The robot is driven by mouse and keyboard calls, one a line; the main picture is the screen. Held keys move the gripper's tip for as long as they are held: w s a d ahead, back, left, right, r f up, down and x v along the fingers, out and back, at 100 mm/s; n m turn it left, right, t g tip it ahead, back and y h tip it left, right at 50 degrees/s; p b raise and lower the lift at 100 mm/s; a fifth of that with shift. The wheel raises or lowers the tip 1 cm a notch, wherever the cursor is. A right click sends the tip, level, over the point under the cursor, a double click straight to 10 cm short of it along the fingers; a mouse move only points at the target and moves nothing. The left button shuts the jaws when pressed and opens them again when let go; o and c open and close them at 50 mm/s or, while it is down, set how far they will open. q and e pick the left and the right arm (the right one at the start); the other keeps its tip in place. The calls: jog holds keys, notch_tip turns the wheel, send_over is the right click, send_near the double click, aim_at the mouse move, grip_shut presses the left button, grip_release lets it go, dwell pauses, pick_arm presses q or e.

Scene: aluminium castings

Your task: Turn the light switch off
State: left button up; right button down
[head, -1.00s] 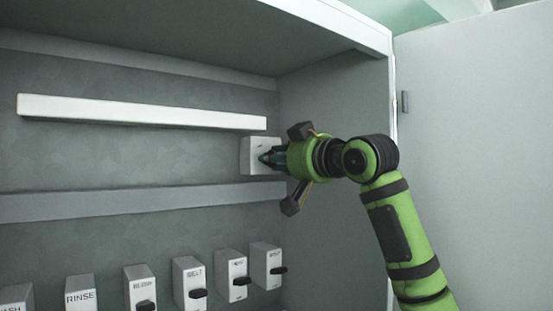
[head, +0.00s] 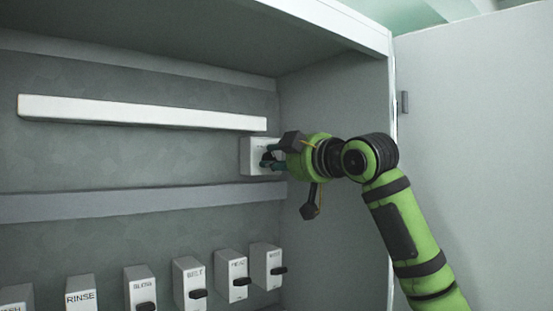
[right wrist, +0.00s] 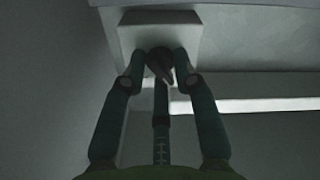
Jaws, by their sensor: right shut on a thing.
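The light switch is a pale box (head: 250,156) on the cabinet's back wall, at the upper right near the side wall. Its label is too small to read. In the right wrist view the box (right wrist: 135,37) has a dark lever (right wrist: 158,62) sticking out toward me. My right gripper (head: 268,158) is at the front of the box, shut on the dark lever. My left gripper is out of view.
A white bar (head: 140,112) runs along the wall left of the switch. A grey rail (head: 130,203) runs below it. Several labelled switch boxes, including RINSE (head: 82,295) and BELT (head: 188,283), line the bottom. The cabinet's side wall (head: 335,110) is close on the right.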

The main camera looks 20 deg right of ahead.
jog(key=shift+s+d+r, duration=0.1)
jog(key=shift+d+r, duration=0.05)
jog(key=shift+r, duration=0.25)
jog(key=c, duration=1.3)
grip_release()
jog(key=shift+o, duration=0.6)
jog(key=shift+w+f, duration=0.2)
jog(key=v, duration=0.7)
jog(key=shift+s+d, duration=0.2)
jog(key=shift+s, duration=0.15)
jog(key=shift+w+a, duration=0.1)
jog(key=shift+w, duration=0.05)
